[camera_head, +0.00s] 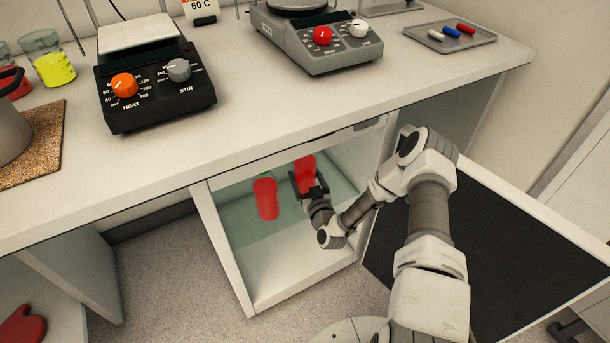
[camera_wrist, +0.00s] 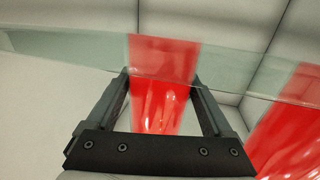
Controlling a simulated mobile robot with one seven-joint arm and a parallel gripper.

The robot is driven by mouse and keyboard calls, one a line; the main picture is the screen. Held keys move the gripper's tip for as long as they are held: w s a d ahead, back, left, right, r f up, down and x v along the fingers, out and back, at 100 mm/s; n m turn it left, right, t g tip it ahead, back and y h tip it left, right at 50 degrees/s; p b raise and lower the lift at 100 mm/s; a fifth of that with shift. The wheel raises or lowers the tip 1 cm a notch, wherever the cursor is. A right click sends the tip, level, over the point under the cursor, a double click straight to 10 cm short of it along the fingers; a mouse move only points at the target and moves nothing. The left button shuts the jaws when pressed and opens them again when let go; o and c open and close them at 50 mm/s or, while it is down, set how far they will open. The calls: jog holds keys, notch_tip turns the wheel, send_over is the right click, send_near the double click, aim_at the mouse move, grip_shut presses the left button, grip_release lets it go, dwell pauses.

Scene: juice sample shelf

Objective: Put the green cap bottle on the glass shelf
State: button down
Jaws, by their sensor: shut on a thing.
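My gripper (camera_head: 311,191) reaches into the open cabinet under the counter. It is shut on a red bottle (camera_head: 304,171). In the wrist view my gripper (camera_wrist: 160,84) has a finger on each side of this bottle (camera_wrist: 164,105). No green cap can be made out on it. The glass shelf (camera_head: 242,228) is a greenish pane across the cabinet. Its edge crosses the wrist view (camera_wrist: 60,58), over part of the held bottle. I cannot tell whether the bottle touches the glass. A second red bottle (camera_head: 265,199) stands to the left, its cap also not visible.
The cabinet's left wall (camera_head: 226,250) and the counter edge above frame the opening. The dark open door (camera_head: 455,245) lies to the right of my arm. Hot plates (camera_head: 155,80), a beaker of yellow liquid (camera_head: 54,70) and a small tray (camera_head: 422,36) are on the counter.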

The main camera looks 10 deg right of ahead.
grip_release()
jog(key=shift+f, duration=0.15)
jog(key=shift+r, duration=0.25)
jog(key=s+d+p, duration=0.1)
jog(key=s+p, duration=0.3)
jog(key=s, duration=0.8)
jog(key=shift+d, duration=0.2)
jog(key=shift+f, duration=0.1)
